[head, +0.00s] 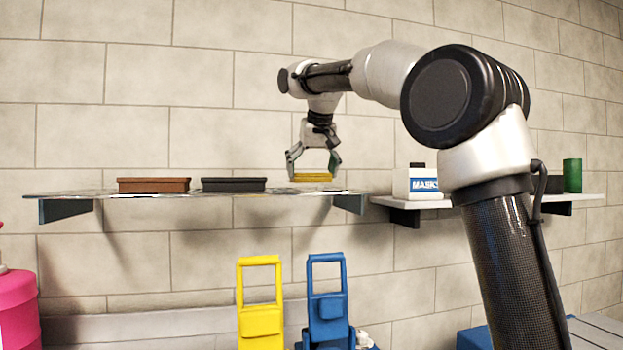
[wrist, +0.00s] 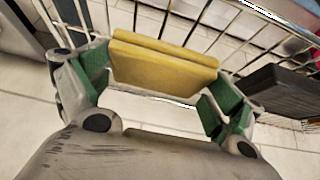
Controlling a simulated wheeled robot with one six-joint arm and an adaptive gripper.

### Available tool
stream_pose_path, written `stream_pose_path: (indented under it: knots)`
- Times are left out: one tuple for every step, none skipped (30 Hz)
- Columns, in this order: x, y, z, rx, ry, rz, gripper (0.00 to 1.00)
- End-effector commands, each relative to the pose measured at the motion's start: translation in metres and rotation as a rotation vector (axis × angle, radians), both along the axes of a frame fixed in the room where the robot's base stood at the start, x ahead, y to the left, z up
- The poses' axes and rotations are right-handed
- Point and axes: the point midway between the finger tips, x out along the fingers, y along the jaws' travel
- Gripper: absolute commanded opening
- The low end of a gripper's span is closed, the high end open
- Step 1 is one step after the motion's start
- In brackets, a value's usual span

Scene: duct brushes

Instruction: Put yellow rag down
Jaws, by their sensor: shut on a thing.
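The yellow rag (head: 312,177) is a flat folded block between the fingers of my gripper (head: 314,172), at the right part of the left wall shelf (head: 290,194). In the wrist view the yellow rag (wrist: 163,62) spans between the green-padded fingers of my gripper (wrist: 155,92). My gripper is shut on it and points down. The rag is at or just above the shelf top; I cannot tell whether it touches. In the wrist view the shelf shows as wire bars (wrist: 205,28) beneath the rag.
A brown block (head: 153,185) and a black block (head: 234,184) lie left of the rag on the shelf. A white mask box (head: 415,183) and green can (head: 572,175) stand on the right shelf. Yellow (head: 260,310) and blue (head: 327,305) frames stand below.

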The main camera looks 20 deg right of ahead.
Motion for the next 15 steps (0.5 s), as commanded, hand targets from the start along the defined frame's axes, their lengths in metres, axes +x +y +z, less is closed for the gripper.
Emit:
stream_pose_path:
  knots:
    - [-0.001, 0.0, -0.008, -0.001, 0.003, 0.0, 0.66]
    - [0.0, 0.0, -0.012, -0.001, 0.001, 0.0, 0.66]
    - [-0.001, 0.0, -0.016, -0.001, 0.001, 0.0, 0.66]
    - [-0.001, 0.0, -0.017, -0.001, 0.0, 0.001, 0.66]
    - [0.0, 0.0, -0.019, -0.001, -0.001, 0.001, 0.66]
    - [0.0, 0.0, -0.02, 0.0, -0.001, 0.0, 0.66]
    - [0.0, 0.0, -0.02, 0.0, -0.001, 0.0, 0.66]
    - [0.0, 0.0, -0.02, 0.0, -0.001, 0.0, 0.66]
    - [0.0, 0.0, -0.02, 0.0, -0.001, 0.0, 0.66]
    - [0.0, 0.0, -0.02, 0.0, -0.001, 0.0, 0.66]
    - [0.0, 0.0, -0.019, 0.0, -0.001, 0.0, 0.66]
    - [0.0, 0.0, -0.02, 0.0, -0.001, 0.0, 0.66]
    - [0.0, 0.0, -0.02, 0.0, -0.001, 0.0, 0.66]
    - [0.0, 0.0, -0.021, 0.0, 0.0, 0.0, 0.66]
    - [0.0, 0.0, -0.022, 0.0, 0.0, 0.0, 0.95]
